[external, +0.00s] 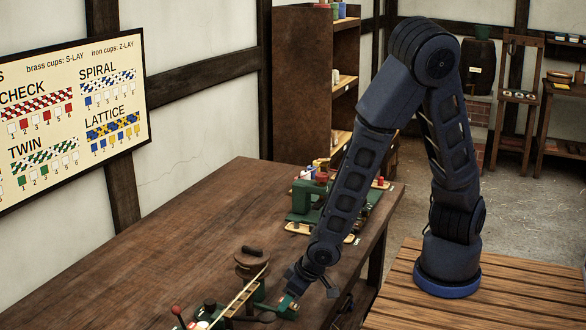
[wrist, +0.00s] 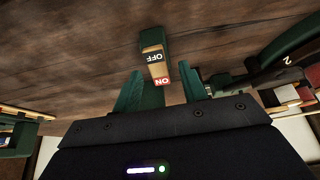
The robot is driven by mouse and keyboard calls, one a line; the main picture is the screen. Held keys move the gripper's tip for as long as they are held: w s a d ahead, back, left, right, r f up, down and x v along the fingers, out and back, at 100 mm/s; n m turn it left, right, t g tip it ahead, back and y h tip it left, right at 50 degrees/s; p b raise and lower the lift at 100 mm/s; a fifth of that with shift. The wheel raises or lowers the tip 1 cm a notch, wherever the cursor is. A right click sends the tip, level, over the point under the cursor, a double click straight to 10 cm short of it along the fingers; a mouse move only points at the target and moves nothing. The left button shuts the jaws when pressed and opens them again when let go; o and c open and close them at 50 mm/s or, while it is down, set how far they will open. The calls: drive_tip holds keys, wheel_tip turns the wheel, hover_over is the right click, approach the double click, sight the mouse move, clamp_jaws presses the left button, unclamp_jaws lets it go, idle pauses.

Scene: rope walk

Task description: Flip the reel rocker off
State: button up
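The reel rocker (wrist: 156,62) shows in the wrist view on the brown wooden bench. It has a dark green end, a pale face lettered OFF, and a red end lettered ON nearest my gripper. I cannot tell which side is pressed down. My gripper (wrist: 163,77) is open, its two green fingers apart on either side of the ON end, with nothing held. I cannot tell if a finger touches the rocker. In the external view my gripper (external: 310,283) points down at the bench's front edge, close to a small green part whose details are too small to read.
In the external view a round wooden reel (external: 252,260) and a red-knobbed lever (external: 176,311) stand left of my gripper. A green machine (external: 308,200) stands further back. In the wrist view dark green curved parts (wrist: 285,50) lie close on the right. The bench's middle is clear.

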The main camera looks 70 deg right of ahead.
sight(294, 305)
drive_tip(key=shift+r, duration=0.15)
drive_tip(key=shift+v, duration=1.4)
wheel_tip(294, 305, up, 7)
idle(0.5)
idle(0.5)
